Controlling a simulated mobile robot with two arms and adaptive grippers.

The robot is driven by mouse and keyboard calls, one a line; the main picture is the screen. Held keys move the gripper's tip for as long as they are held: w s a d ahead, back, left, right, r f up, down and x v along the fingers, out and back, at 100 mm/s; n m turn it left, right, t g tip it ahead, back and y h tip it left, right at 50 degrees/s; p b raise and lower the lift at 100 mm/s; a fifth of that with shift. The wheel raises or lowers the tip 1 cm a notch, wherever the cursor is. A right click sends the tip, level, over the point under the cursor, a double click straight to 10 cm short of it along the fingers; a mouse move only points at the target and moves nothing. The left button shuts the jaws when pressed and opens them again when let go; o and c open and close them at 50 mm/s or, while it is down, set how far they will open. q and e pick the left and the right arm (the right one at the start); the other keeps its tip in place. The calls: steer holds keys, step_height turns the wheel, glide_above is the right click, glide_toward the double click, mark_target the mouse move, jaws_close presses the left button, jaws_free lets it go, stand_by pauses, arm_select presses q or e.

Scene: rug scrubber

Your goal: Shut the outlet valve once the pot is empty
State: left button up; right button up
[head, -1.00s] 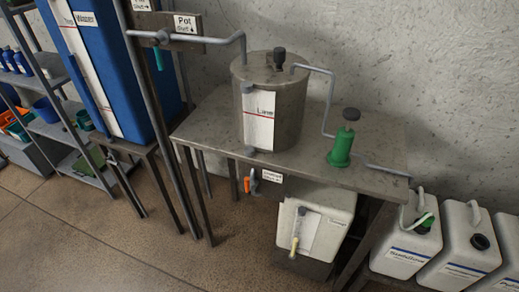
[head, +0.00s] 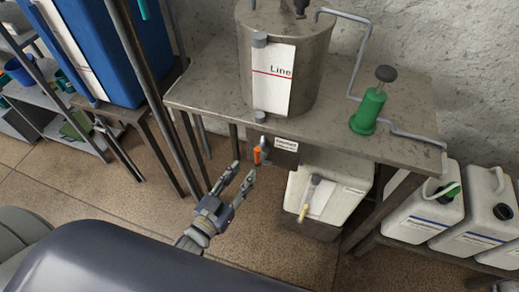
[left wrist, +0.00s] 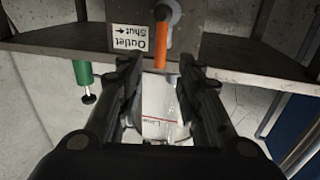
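The metal pot (head: 315,70) stands on the bench, with a white strip on its front marked with a red line. I cannot see inside it. The outlet valve's orange handle (head: 257,155) is below the bench's front edge. In the left wrist view the orange handle (left wrist: 161,50) lies beside an upside-down label (left wrist: 138,38) reading "Outlet Shut" with an arrow. My left gripper (head: 243,172) is open, close below and left of the handle in the head view. In the left wrist view its fingers (left wrist: 160,72) are spread, with the handle's tip between or just beyond them. My right gripper is out of view.
A white container (head: 355,196) stands under the bench (head: 205,92). A green hand pump (head: 367,112) and a bent pipe are on top. White canisters (head: 423,222) stand at the right. A blue tank (head: 105,50) and metal posts are at the left.

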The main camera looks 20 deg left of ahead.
mark_target(256, 155)
arm_select(q)
steer(key=p+x, duration=0.1)
steer(key=x, duration=0.8)
steer(key=shift+w, duration=0.15)
jaws_close()
